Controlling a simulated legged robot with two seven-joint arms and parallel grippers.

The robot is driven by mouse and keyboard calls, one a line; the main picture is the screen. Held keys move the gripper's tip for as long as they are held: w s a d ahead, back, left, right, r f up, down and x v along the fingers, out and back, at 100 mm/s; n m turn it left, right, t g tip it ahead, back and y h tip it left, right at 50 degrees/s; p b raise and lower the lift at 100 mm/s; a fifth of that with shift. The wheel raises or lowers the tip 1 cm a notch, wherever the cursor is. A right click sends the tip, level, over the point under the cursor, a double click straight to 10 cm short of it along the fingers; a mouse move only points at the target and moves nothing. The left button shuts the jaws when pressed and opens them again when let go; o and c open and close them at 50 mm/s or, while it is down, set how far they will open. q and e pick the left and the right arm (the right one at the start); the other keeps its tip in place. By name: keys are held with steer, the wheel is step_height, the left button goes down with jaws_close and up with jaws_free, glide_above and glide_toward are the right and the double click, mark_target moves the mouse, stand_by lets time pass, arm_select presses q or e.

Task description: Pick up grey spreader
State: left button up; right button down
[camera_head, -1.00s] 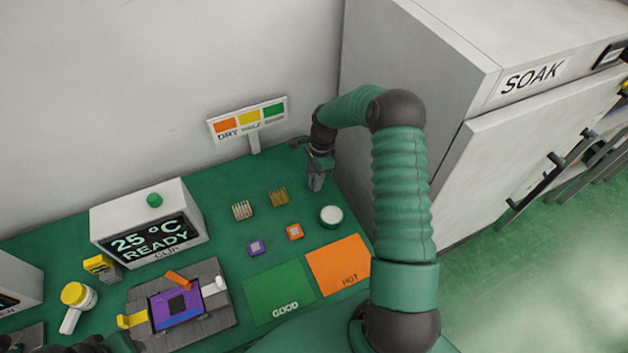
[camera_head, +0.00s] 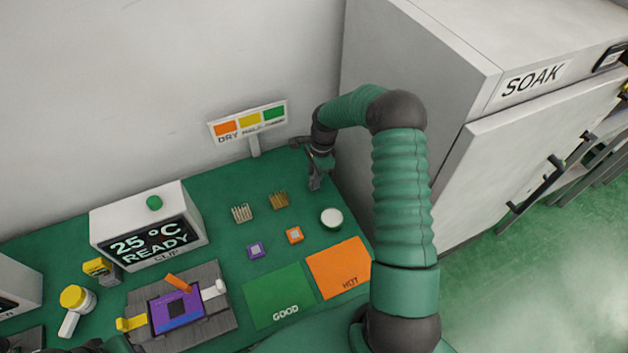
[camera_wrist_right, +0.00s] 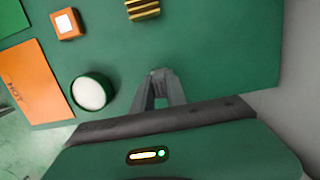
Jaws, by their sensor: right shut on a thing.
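My right gripper (camera_head: 316,182) is low over the back right of the green table, pointing down. In the right wrist view its two grey fingers (camera_wrist_right: 161,82) come together at the tips, shut on a small grey piece that I take to be the grey spreader (camera_wrist_right: 161,72). The fingers hide most of it, and its full shape cannot be made out. Only a dark and green part of my left arm shows at the bottom left of the head view; its gripper is not clearly seen.
A round white-topped pot (camera_head: 331,218) stands close to my right gripper. Gold (camera_head: 278,200) and pale (camera_head: 242,212) finned blocks, orange (camera_head: 294,235) and purple (camera_head: 256,250) chips and a colour sign (camera_head: 249,122) are nearby. The SOAK cabinet (camera_head: 420,100) bounds the right.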

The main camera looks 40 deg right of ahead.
step_height(320, 180, up, 3)
steer(key=shift+f, duration=0.2)
steer(key=s+a+b, duration=0.1)
steer(key=s+a, duration=0.2)
steer(key=s, duration=0.4)
steer(key=s+a+r+b, duration=0.1)
steer(key=s+a, duration=0.3)
steer(key=s, duration=0.3)
steer(key=shift+s+a+r, duration=0.15)
steer(key=shift+s+r, duration=0.05)
steer(key=c, duration=2)
jaws_free()
steer(key=shift+c, duration=0.2)
jaws_close()
